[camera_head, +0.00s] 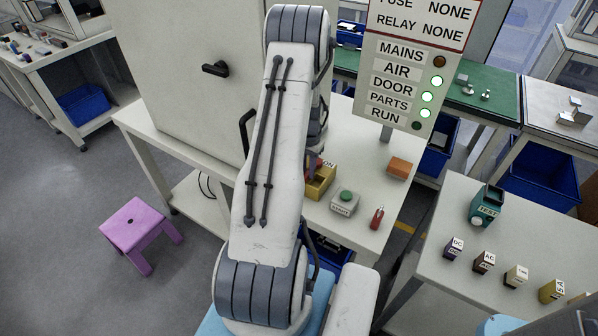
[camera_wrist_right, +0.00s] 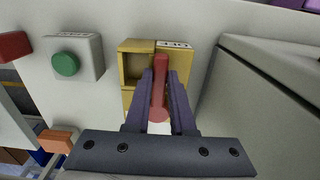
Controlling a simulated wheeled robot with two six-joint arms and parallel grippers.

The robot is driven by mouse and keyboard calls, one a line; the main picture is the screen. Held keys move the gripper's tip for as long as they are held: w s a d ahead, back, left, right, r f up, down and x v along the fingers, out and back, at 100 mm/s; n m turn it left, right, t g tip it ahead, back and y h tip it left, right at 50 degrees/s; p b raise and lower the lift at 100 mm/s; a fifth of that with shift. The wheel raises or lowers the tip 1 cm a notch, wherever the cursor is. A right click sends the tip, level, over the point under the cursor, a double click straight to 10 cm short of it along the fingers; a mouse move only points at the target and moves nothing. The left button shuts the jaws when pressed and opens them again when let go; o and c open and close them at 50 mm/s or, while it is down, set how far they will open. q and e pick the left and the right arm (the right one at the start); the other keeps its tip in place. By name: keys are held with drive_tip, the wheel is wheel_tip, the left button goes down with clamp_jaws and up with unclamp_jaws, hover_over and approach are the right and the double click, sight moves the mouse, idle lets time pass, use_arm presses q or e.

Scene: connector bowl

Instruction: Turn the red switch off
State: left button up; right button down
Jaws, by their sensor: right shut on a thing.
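The red switch lever (camera_wrist_right: 159,90) stands at a yellow box (camera_wrist_right: 136,66) in the right wrist view. My right gripper (camera_wrist_right: 161,76) has its two dark fingers on either side of the lever and is shut on it. The lever's lower end reaches back between the fingers. In the head view the yellow box (camera_head: 321,186) is partly hidden behind my right arm, and the lever is mostly hidden. My left gripper is not in view.
A grey box with a green button (camera_head: 345,199) stands right of the yellow box. An orange block (camera_head: 399,167) and a small red object (camera_head: 377,217) lie nearby. A large cabinet (camera_head: 185,60) stands close on the left. A sign panel (camera_head: 409,80) rises behind.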

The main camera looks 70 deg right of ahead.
idle(0.3)
drive_tip(key=c, duration=0.8)
unclamp_jaws()
drive_tip(key=shift+o, duration=0.2)
wheel_tip(320, 180, up, 10)
drive_tip(key=b, duration=0.1)
drive_tip(key=shift+r+b, duration=0.25)
drive_tip(key=shift+b, duration=0.15)
